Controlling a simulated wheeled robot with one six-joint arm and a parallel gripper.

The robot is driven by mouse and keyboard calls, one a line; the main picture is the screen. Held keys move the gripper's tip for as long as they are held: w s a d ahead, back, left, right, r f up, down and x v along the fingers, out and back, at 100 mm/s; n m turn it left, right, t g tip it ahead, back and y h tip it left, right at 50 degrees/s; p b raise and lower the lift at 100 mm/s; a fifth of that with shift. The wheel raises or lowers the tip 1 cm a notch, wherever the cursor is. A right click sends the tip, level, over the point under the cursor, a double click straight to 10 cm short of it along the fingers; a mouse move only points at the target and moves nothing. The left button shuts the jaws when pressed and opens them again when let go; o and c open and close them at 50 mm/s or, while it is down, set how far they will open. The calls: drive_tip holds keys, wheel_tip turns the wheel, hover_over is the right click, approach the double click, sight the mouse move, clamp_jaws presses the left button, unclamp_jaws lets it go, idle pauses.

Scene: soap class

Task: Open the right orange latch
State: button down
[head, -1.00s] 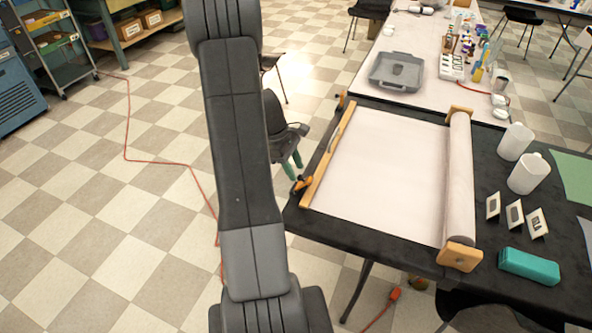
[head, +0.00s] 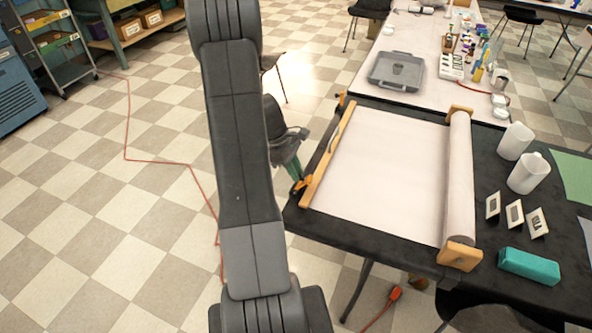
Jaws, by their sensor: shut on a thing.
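A wooden bar (head: 327,158) lies along the left edge of a pale paper sheet (head: 385,165) on the black table. An orange latch (head: 303,184) is at the bar's near end. A second orange latch (head: 342,98) is at its far end. My gripper (head: 295,176), with green fingers, is at the near latch, just off the table's left edge. Its fingers are shut on this latch. The small view and my own arm partly hide the exact grip.
A paper roll (head: 459,180) between wooden end blocks lies right of the sheet. A grey case (head: 397,71) is on the white table behind. Floor left is open.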

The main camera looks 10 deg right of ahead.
drive_tip(key=a+g+h, duration=0.1)
drive_tip(key=w+h, duration=0.1)
drive_tip(key=shift+w+a+f+g+h, duration=0.1)
drive_tip(key=shift+a+f+g+h, duration=0.2)
drive_tip(key=shift+a+f+g, duration=0.1)
drive_tip(key=shift+w+a+f+g+h+b, duration=0.2)
drive_tip(key=shift+a+f+g+h+b, duration=0.1)
drive_tip(key=shift+g+h, duration=0.25)
drive_tip(key=shift+w+a+f+g+h+b, duration=0.15)
drive_tip(key=shift+w+a+g+h+b, duration=0.15)
drive_tip(key=shift+h, duration=0.4)
drive_tip(key=shift+w+a+f+g+h+b, duration=0.15)
drive_tip(key=shift+a+f+g+h+b, duration=0.15)
drive_tip(key=shift+g+h, duration=0.25)
drive_tip(key=shift+r, duration=0.1)
drive_tip(key=c, duration=1.3)
unclamp_jaws()
drive_tip(key=shift+c, duration=0.2)
drive_tip(key=shift+a, duration=0.1)
drive_tip(key=b+v, duration=0.1)
drive_tip(key=v, duration=1.2)
drive_tip(key=shift+w+a, duration=0.2)
drive_tip(key=shift+a, duration=0.2)
drive_tip(key=shift+d, duration=0.1)
